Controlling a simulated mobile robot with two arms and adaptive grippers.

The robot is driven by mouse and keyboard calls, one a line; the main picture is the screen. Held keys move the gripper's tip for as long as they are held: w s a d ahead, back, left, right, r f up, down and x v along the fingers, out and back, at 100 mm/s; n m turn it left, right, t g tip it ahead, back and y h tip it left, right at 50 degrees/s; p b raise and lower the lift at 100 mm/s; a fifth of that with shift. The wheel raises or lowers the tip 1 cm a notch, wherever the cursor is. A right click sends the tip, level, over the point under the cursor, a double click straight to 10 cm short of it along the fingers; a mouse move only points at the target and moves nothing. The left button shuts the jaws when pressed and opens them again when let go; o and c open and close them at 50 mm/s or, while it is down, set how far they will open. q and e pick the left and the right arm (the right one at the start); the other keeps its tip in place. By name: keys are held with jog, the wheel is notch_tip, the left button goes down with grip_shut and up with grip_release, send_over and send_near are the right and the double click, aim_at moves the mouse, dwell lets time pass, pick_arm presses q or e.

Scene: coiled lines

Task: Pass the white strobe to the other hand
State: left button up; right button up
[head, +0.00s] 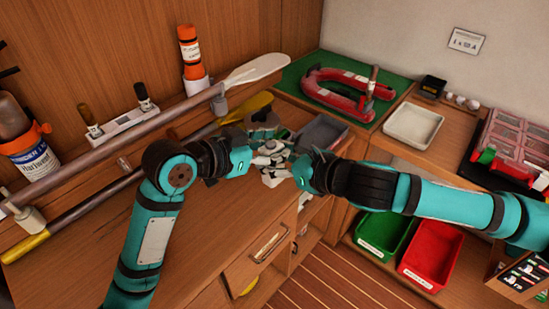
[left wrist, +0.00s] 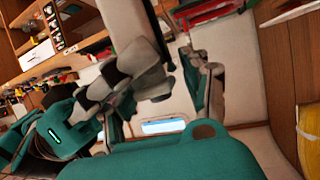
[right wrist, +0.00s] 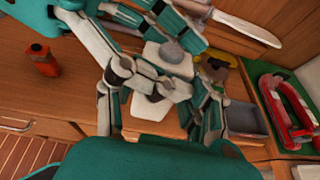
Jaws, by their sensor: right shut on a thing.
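The white strobe (head: 271,179) is between my two grippers above the wooden counter, partly hidden by their fingers. In the right wrist view the white strobe (right wrist: 150,106) shows between the fingers. My right gripper (head: 290,171) comes in from the right and is shut on the strobe. My left gripper (head: 262,160) comes in from the left, close beside the strobe, its fingers around or next to it. In the left wrist view my left gripper's fingers (left wrist: 158,88) stand apart. I cannot tell whether they touch the strobe.
A grey tray (head: 322,134) and a grey winch-like part (head: 262,119) stand just behind the grippers. A paddle (head: 255,71) and poles lie along the left. A white tray (head: 413,125) is at right. Green (head: 383,234) and red (head: 432,256) bins sit lower right.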

pick_arm(q)
jog(key=shift+o, duration=0.9)
jog(key=shift+d, duration=0.1)
jog(key=shift+r, duration=0.1)
